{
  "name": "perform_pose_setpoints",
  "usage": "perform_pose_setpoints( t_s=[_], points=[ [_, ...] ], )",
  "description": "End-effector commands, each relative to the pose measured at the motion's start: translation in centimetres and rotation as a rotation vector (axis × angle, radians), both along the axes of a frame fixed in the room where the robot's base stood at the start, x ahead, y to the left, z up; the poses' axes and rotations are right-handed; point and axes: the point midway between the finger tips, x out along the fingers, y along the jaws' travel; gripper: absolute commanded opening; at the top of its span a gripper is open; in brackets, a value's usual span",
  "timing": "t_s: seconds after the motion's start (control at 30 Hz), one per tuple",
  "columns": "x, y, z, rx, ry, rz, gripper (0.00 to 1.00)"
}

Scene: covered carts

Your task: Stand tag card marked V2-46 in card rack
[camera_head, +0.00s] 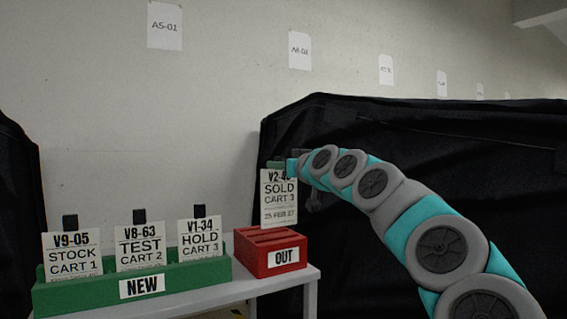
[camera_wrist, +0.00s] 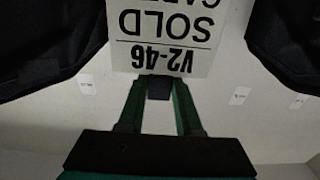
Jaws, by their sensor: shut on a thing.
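The tag card marked V2-46 (camera_head: 279,203) reads SOLD, CART 3, 25 FEB 27 in the head view. My gripper (camera_head: 277,165) is shut on its top end and holds it upright. In the wrist view the card (camera_wrist: 170,30) appears upside down between the green fingers of my gripper (camera_wrist: 159,85). A red card rack labelled OUT (camera_head: 262,240) stands on the table, with empty slots in view. The card hangs in front of or above this rack's right part in the picture; its lower edge looks clear of the slots, but the depth gap is hard to tell.
A green rack labelled NEW (camera_head: 190,276) holds cards V9-05 (camera_head: 72,256), V8-63 (camera_head: 140,248) and V1-34 (camera_head: 200,238). Both racks stand on a grey table (camera_head: 225,294). Black-covered carts (camera_head: 470,180) stand at the right and far left, before a wall (camera_head: 90,110).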

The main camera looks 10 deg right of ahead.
Motion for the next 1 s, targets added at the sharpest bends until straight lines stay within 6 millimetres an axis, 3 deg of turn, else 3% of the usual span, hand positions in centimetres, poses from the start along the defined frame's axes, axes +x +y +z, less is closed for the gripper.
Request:
perform_pose_setpoints(
  t_s=[0.17, 1.0],
  points=[
    [1.2, 0.4, -0.3, 0.0, 0.002, 0.0, 0.0],
    [1.0, 0.4, -6.0, -0.002, 0.002, 0.0, 0.0]
  ],
)
